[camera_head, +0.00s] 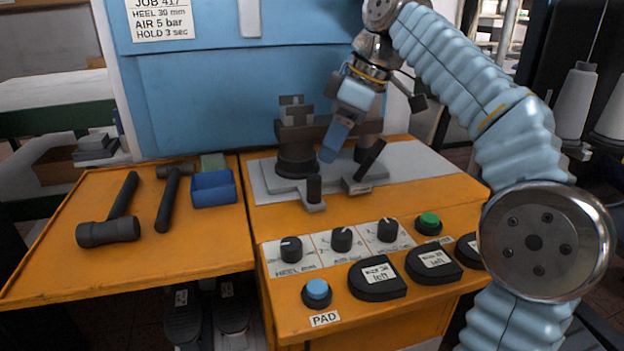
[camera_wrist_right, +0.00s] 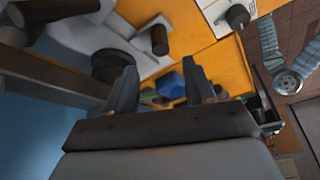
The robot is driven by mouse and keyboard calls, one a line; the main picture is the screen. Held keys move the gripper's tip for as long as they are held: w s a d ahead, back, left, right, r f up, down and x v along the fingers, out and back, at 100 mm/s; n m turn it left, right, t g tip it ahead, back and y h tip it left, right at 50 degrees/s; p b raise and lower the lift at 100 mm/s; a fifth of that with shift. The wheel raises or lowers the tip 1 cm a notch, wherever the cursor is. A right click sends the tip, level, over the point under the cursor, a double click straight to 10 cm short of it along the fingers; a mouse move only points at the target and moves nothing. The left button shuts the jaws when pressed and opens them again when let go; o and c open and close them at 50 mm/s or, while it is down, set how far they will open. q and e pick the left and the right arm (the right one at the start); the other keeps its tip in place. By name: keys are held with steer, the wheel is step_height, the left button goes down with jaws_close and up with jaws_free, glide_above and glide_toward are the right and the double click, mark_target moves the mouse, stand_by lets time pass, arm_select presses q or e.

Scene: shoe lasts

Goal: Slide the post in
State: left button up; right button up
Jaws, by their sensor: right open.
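The shoe-last machine carries a grey plate (camera_head: 411,164) with a dark fixture of round posts and a crossbar. A thick dark round post (camera_head: 297,160) stands at its left. Two short dark handles on grey feet are at the front, an upright left handle (camera_head: 314,188) and a tilted right handle (camera_head: 369,160). I cannot tell which piece is the task's post. My right gripper (camera_head: 335,142) points down over the fixture, in front of its crossbar. In the right wrist view, its two fingers (camera_wrist_right: 160,90) are apart with nothing between them. My left gripper is not in view.
The orange panel in front holds several knobs, a green button (camera_head: 428,223), a blue button (camera_head: 317,292) and black pads. On the left orange shelf (camera_head: 203,242) lie two hammers (camera_head: 110,225) and a blue bin (camera_head: 213,188). A blue cabinet (camera_head: 230,95) stands behind.

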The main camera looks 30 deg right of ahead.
mark_target(316, 177)
steer(key=x, duration=0.9)
steer(key=shift+f, duration=0.2)
jaws_close()
